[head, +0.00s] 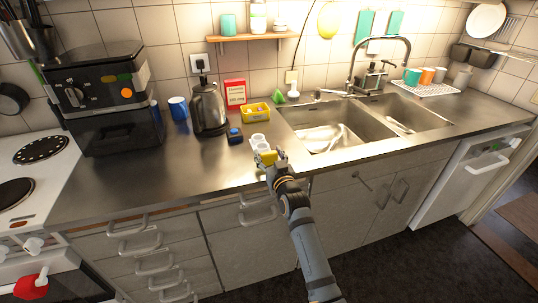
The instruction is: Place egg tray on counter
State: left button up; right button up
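A small pale tray with rounded cups, which looks like the egg tray (259,141), is over the steel counter (200,165) near its front edge, left of the sink. My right gripper (269,158), with a yellow part at its tip, is at the near end of this tray. The fingers overlap the tray's near end, and I cannot tell whether they are closed on it. I also cannot tell whether the tray touches the counter. My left gripper is not in view.
A small dark blue item (234,136), a yellow box (256,112) and a kettle (208,108) stand behind and left of the tray. The double sink (335,128) lies to the right. A black appliance (105,95) stands further left. The counter's front left part is clear.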

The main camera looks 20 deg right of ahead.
jog(key=o, duration=0.3)
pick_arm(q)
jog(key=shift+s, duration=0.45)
pick_arm(e)
jog(key=shift+r, duration=0.1)
